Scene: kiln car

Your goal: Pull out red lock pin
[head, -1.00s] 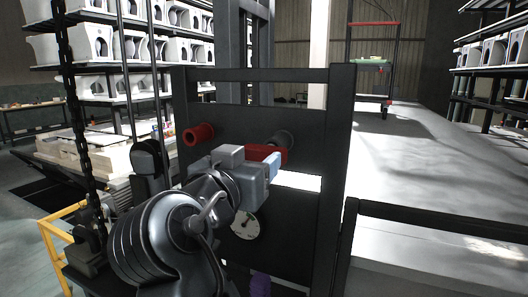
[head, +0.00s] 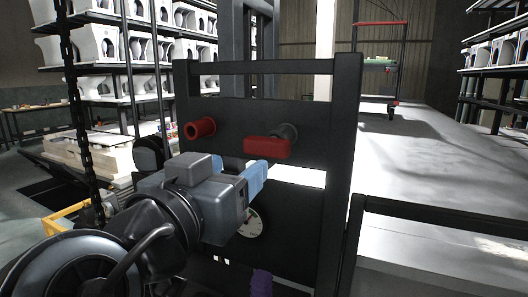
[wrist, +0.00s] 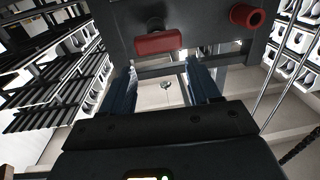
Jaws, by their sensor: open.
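Two red parts are on the dark upright panel (head: 300,118). One is a red crossbar handle (head: 267,147) on a dark round boss; it shows at the top of the wrist view (wrist: 159,43). The other is a red round knob with a dark hollow end (head: 200,129), left of it; it shows at the top right of the wrist view (wrist: 247,16). I cannot tell by look which is the lock pin. My gripper (head: 258,176) is open and empty, just below the crossbar handle in the head view. In the wrist view, a gap separates its blue fingers (wrist: 161,72).
A white dial (head: 250,224) on the panel is partly hidden by my gripper. A chain (head: 72,110) hangs at the left. Shelves with white ware (head: 125,47) stand behind. A dark rail (head: 440,215) runs at the right. Bare floor (head: 430,150) lies behind it.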

